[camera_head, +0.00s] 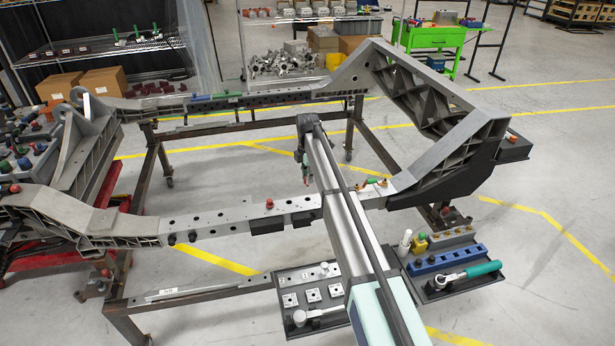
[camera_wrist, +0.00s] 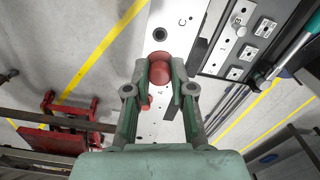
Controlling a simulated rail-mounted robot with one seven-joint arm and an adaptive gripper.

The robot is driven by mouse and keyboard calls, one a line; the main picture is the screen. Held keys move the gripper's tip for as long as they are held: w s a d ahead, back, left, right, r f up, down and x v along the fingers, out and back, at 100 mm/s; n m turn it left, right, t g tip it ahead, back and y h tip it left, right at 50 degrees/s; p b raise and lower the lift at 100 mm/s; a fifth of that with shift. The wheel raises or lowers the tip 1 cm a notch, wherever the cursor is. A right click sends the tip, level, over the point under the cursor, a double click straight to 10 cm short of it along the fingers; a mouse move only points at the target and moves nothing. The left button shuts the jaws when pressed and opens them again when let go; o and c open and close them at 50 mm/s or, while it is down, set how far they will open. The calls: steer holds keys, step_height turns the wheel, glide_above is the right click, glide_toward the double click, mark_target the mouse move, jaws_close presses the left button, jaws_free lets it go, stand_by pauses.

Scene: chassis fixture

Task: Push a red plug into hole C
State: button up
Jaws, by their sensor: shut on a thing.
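My gripper (camera_wrist: 160,78) is shut on a red plug (camera_wrist: 160,71), which sits between its green fingertips in the wrist view. The letter C is printed on the pale rail (camera_wrist: 183,47), beside a dark round hole C (camera_wrist: 160,34). That hole looks open and lies just beyond the held plug in the picture. The plug's lower end is hidden, and its height above the rail cannot be told. In the head view my gripper (camera_head: 305,172) hangs over or just behind the near rail (camera_head: 230,214); the held plug is not clear there. Another red plug (camera_head: 269,203) stands on the rail, left of my gripper.
A tray with square plates (camera_head: 311,295) stands before the rail. A second tray holds a blue block (camera_head: 447,259) and a green-handled ratchet (camera_head: 468,274). Open floor lies inside the frame.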

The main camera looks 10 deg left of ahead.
steer(key=shift+f+b, duration=1.2)
steer(key=shift+f, duration=1.55)
steer(key=shift+p, duration=0.4)
steer(key=shift+f+b, duration=0.3)
steer(key=shift+f, duration=1.15)
steer(key=o, duration=0.8)
steer(key=shift+c, duration=0.5)
steer(key=shift+r, duration=0.1)
steer(key=shift+r+p, duration=1.6)
steer(key=shift+r, duration=1.75)
